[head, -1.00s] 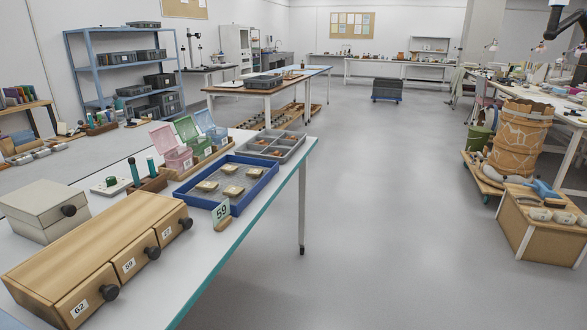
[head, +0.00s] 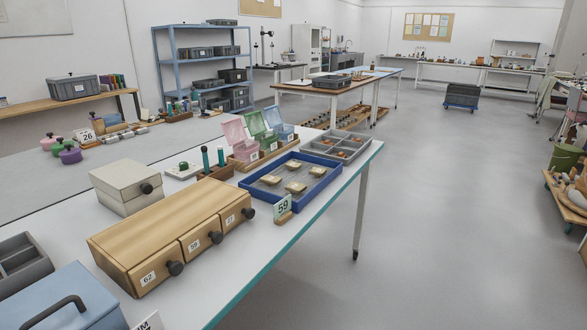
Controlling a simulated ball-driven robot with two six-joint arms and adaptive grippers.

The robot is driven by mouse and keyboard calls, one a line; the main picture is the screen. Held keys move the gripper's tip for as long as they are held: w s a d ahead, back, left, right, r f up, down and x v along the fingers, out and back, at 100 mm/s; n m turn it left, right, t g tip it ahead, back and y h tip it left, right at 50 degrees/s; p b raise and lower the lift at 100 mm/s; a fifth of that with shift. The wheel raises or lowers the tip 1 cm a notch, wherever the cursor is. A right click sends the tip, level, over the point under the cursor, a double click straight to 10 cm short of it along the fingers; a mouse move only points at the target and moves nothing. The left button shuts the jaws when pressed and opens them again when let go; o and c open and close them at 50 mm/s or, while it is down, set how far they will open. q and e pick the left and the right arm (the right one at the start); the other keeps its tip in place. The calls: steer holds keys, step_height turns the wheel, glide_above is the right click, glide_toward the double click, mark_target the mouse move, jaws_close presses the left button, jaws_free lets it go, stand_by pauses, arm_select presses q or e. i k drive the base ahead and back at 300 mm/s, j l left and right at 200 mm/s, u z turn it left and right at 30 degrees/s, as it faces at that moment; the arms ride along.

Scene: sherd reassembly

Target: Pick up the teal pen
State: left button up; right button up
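Two upright teal sticks, which may be pens, stand in a small wooden holder (head: 215,174) on the near white table. One teal stick (head: 205,158) is at the left and the other teal stick (head: 220,155) is close to its right. I cannot tell which is the teal pen, or whether either is one. Neither of my grippers shows in the head view.
The near table (head: 262,245) also bears a wooden drawer box (head: 150,225), a grey box (head: 120,180), a blue tray (head: 310,205) with sherds, a grey compartment tray (head: 340,145) and a blue lidded box (head: 75,300). The floor (head: 440,220) at the right is open.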

mark_target(220, 152)
steer(key=u, duration=0.35)
steer(key=i+l+u, duration=0.3)
steer(key=l+u, duration=0.3)
steer(key=i+l+u, duration=0.1)
steer(key=l+u, duration=0.2)
steer(key=l, duration=0.25)
